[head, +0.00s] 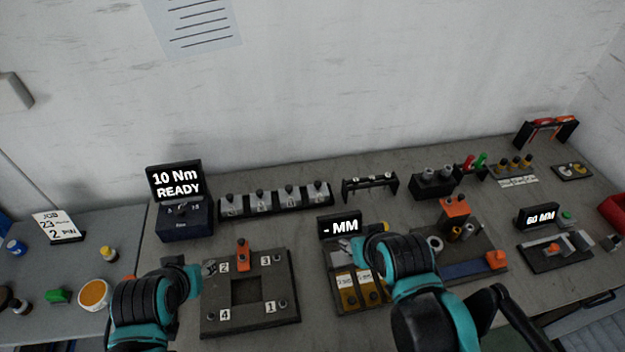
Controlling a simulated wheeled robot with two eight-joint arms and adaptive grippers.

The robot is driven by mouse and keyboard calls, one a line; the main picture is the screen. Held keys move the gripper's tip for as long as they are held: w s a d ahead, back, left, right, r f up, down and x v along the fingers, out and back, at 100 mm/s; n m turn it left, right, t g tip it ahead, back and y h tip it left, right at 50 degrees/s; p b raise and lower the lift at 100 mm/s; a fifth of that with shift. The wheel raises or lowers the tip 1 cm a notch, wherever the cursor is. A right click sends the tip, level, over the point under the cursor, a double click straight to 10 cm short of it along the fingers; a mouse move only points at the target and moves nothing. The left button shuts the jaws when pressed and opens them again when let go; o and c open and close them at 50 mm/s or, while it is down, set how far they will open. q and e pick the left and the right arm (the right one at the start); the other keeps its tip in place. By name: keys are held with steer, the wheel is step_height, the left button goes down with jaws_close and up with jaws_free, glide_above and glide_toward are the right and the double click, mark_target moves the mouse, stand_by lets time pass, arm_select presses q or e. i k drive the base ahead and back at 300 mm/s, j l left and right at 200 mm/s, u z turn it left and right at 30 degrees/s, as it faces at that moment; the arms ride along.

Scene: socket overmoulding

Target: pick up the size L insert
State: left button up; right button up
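A long dark rack (275,205) at the back of the bench holds several silver-grey blocks with dark knobs. Their labels are too small to read, so I cannot tell which piece, if any, is the size L insert. My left arm comes in at the lower left, beside the dark plate (213,329) numbered 1 to 4. My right arm reaches in over the fixture (337,252) by the "- MM" display (341,226). I cannot make out fingers on either arm, and nothing held shows.
Behind stand a "10 Nm READY" screen (175,181), a low black stand (370,187) and a black block with grey cylinders (432,184). Right are brass-topped pieces (514,163) and a "60 MM" display (540,216). An orange-filled tub (95,294) stands left. Some grey benchtop is bare.

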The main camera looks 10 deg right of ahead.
mark_target(318, 193)
steer(key=l+u, duration=0.1)
steer(key=k+l+z, duration=0.2)
steer(key=l+z, duration=0.35)
steer(key=z, duration=0.25)
steer(key=l+z, duration=0.15)
steer(key=z, duration=0.2)
